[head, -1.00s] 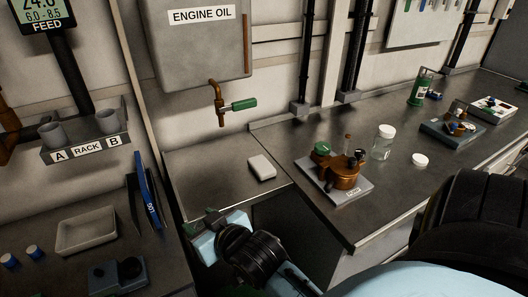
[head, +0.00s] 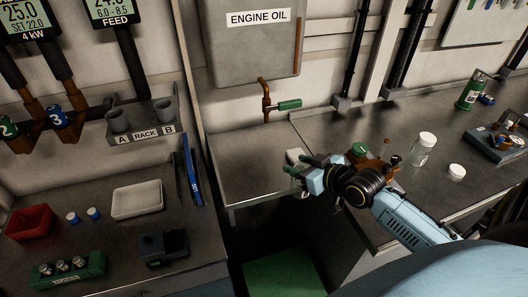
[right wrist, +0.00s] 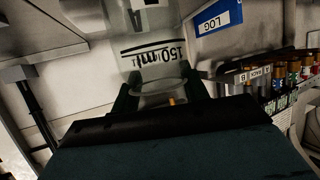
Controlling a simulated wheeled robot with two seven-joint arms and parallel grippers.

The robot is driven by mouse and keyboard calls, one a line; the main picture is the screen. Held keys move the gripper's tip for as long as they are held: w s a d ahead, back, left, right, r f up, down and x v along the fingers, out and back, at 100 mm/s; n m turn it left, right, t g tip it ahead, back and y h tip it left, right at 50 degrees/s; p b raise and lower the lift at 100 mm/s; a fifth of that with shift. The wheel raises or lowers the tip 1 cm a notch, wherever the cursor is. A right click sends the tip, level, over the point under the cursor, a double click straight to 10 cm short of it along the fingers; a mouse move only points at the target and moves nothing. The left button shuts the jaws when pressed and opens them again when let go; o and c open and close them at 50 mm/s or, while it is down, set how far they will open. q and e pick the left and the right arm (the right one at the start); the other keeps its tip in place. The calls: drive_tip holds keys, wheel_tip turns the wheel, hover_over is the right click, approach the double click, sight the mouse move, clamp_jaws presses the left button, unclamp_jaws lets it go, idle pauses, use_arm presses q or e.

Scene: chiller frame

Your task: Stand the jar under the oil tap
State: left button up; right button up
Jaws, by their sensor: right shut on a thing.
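The oil tap (head: 266,102), a brown spout with a green handle, comes out below the ENGINE OIL tank (head: 253,45) in the head view. My right gripper (head: 303,168) is over the counter below and to the right of the tap. It is shut on a clear glass jar (right wrist: 158,58), which shows between the fingers in the right wrist view with a 150 ml mark. A second clear jar with a white lid (head: 423,149) stands on the right-hand counter. My left gripper is not in view.
A device with a green knob (head: 358,149) is partly behind my right arm. A white lid (head: 457,171) lies further right. The counter under the tap (head: 240,160) is mostly clear.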

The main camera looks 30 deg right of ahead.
drive_tip(key=shift+w+r+x, duration=0.15)
drive_tip(key=shift+r+x, duration=0.2)
drive_tip(key=shift+x, duration=2.2)
drive_tip(key=shift+w+r+x, duration=0.15)
drive_tip(key=shift+r+x, duration=0.2)
drive_tip(key=shift+x, duration=2.2)
drive_tip(key=shift+w+r+x, duration=0.15)
drive_tip(key=shift+r+x, duration=0.25)
drive_tip(key=shift+x, duration=2.15)
drive_tip(key=shift+f, duration=0.1)
drive_tip(key=o, duration=1)
drive_tip(key=p+v, duration=0.1)
drive_tip(key=v, duration=1.1)
drive_tip(key=shift+a, duration=0.1)
